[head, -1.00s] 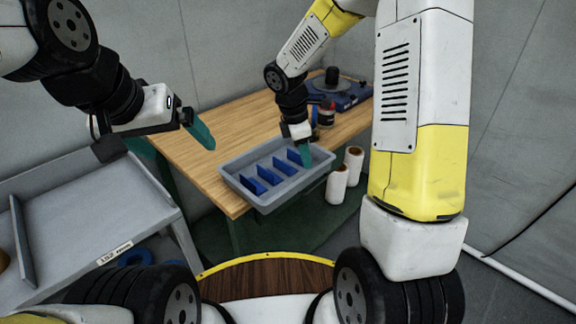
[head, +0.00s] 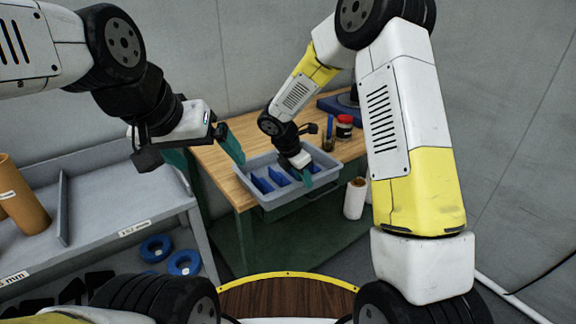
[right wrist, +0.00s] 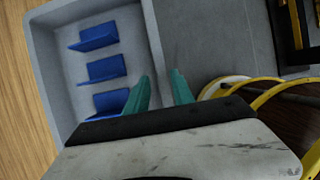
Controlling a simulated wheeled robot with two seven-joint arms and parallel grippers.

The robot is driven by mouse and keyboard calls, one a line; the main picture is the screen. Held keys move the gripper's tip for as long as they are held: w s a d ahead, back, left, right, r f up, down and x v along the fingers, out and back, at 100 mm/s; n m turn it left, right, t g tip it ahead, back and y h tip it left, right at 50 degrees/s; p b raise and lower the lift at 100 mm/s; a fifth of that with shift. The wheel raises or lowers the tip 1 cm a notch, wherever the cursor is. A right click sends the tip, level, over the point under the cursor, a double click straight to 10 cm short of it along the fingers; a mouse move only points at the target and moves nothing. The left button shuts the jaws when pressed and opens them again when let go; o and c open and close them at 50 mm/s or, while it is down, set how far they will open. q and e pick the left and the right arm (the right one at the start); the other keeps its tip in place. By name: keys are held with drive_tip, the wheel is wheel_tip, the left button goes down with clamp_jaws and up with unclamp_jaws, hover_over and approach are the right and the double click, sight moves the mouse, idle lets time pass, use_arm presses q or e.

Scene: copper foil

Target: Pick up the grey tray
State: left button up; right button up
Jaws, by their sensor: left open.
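The grey tray (head: 283,197) lies on the front part of the wooden bench, with several blue dividers (head: 281,177) in it. My right gripper (head: 306,176) is at the tray's near right side. In the right wrist view its two teal fingers (right wrist: 161,82) are apart, one inside the tray and one outside, with the tray wall (right wrist: 154,40) between them. I see a gap there, so it is open and not clamped. My left gripper (head: 212,162) is open and empty, near the tray's left end. Whether it touches the tray I cannot tell.
The wooden bench (head: 222,183) holds a red-labelled jar (head: 344,128) and a blue-based device (head: 338,104) behind the tray. A white roll (head: 355,198) stands below at right. A grey shelf cart (head: 110,200) with cardboard tubes (head: 22,200) and blue rings (head: 184,262) is at left.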

drive_tip(key=x, duration=0.3)
drive_tip(key=shift+w, duration=0.2)
clamp_jaws()
idle(1.2)
